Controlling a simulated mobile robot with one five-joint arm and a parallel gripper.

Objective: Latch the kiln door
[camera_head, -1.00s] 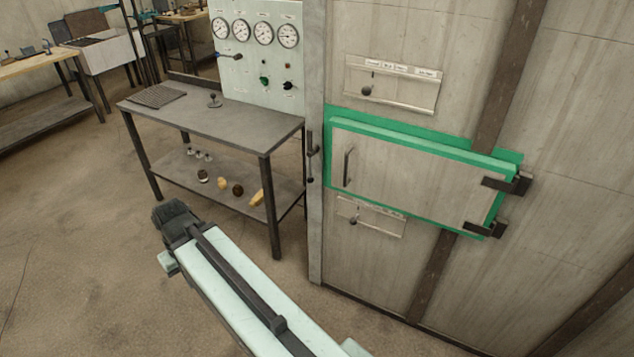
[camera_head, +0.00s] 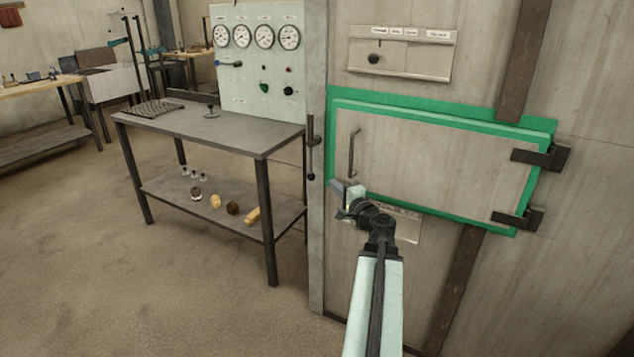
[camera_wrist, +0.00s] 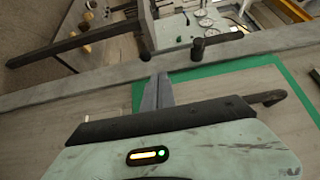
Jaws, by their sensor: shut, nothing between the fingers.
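The kiln door (camera_head: 440,160) is a pale panel in a green frame and looks closed. It has a vertical dark handle (camera_head: 353,152) at its left and two dark hinges on its right. A dark latch lever (camera_head: 311,160) hangs down, roughly vertical, on the post left of the door; in the wrist view dark latch parts (camera_wrist: 197,48) show beyond my fingers. My gripper (camera_head: 338,189) is shut and empty at the door's lower left corner, right of and slightly below the lever. Its fingertips (camera_wrist: 160,80) point toward the post and look apart from the lever.
The grey post (camera_head: 316,240) stands between the door and a metal table (camera_head: 210,135) with several small items on its lower shelf. A gauge panel (camera_head: 258,75) is behind the table. Label plates are above and below the door. The floor at left is clear.

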